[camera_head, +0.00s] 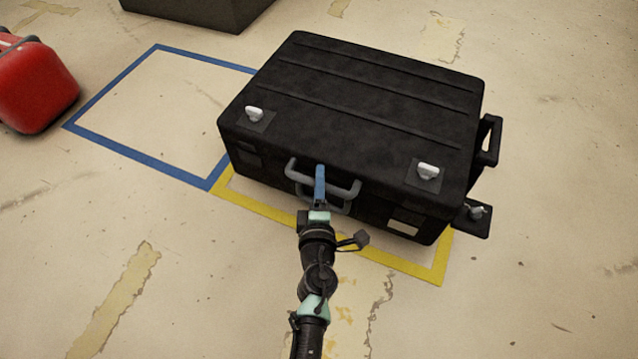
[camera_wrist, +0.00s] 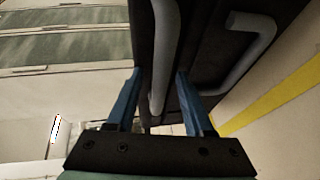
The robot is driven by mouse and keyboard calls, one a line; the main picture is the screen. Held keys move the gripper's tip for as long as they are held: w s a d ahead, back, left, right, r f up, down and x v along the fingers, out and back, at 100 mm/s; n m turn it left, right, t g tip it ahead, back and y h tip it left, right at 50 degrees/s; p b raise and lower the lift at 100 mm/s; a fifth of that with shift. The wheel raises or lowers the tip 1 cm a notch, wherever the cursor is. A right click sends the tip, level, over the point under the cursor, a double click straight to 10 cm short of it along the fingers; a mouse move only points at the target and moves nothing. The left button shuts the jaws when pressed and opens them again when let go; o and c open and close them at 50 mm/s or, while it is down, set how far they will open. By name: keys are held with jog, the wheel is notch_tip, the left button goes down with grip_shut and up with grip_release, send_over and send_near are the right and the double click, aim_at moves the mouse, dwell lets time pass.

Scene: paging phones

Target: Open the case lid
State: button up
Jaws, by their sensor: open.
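The black case (camera_head: 360,110) lies flat on the floor with its ribbed lid (camera_head: 375,85) down. Two white latches sit near the lid's front edge, the left latch (camera_head: 254,114) and the right latch (camera_head: 428,171). A grey handle (camera_head: 345,193) is on the front side. My gripper (camera_head: 320,185) is at the middle of that front side. In the wrist view my gripper (camera_wrist: 158,95) has its blue fingers apart, with a grey bar of the handle (camera_wrist: 163,60) between them. I cannot tell whether they touch it. Another grey bar (camera_wrist: 250,50) is to the right of the fingers.
Yellow tape (camera_head: 300,235) and a blue tape outline (camera_head: 110,95) mark the floor. A red case (camera_head: 35,85) is at the left, and a dark box (camera_head: 200,8) at the back. A black handle (camera_head: 490,140) and a small dark plate (camera_head: 472,217) jut out at the case's right. The right floor is clear.

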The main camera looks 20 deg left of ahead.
grip_shut()
dwell(0.3)
dwell(1.2)
